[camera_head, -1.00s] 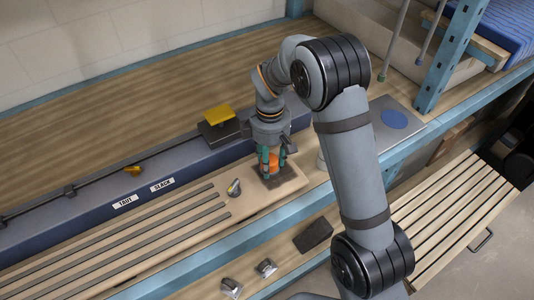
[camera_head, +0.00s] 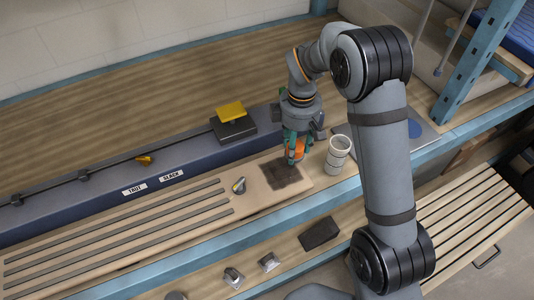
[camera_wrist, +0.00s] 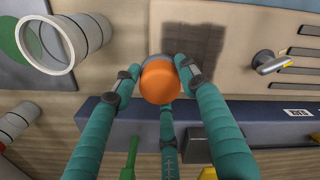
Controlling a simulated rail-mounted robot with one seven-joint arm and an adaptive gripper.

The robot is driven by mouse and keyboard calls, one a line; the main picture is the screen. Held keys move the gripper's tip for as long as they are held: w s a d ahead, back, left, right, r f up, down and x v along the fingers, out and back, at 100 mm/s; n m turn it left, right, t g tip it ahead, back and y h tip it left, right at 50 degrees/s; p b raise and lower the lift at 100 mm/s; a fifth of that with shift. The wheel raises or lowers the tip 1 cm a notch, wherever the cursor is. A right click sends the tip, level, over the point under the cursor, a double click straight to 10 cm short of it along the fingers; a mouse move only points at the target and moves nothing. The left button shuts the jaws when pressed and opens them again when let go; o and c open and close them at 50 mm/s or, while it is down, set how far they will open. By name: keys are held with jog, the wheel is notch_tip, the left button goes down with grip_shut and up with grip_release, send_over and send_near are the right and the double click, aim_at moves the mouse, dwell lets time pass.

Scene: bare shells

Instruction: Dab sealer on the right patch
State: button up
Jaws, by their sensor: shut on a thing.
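My gripper (camera_head: 295,155) is shut on an orange-ended thing (camera_head: 299,147), perhaps the sealer dabber. Its round orange end also shows between the fingers in the wrist view (camera_wrist: 160,82). My gripper is just beyond a dark square patch (camera_head: 282,174) on the wooden board, which also shows in the wrist view (camera_wrist: 205,45). The held end looks clear of the board. A grey plate (camera_head: 437,140) at the right, partly behind my arm, bears a round blue patch (camera_head: 415,130). A green round patch (camera_wrist: 33,38) shows in the wrist view, partly behind a white cup (camera_wrist: 50,62).
The white cup (camera_head: 338,152) stands open at the board's right end, close to my gripper. A small lever (camera_head: 239,185) stands on the slotted board. A yellow-topped block (camera_head: 231,112) sits on the dark blue rail behind. A dark block (camera_head: 319,232) lies on the lower shelf.

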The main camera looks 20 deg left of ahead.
jog(key=r+p, duration=0.1)
jog(key=r, duration=0.1)
jog(key=shift+w+d+r+p, duration=0.15)
jog(key=shift+w+r+p, duration=0.05)
jog(key=shift+r+p, duration=0.2)
jog(key=shift+s+r+p, duration=0.1)
jog(key=shift+r+p, duration=0.5)
jog(key=shift+r, duration=0.1)
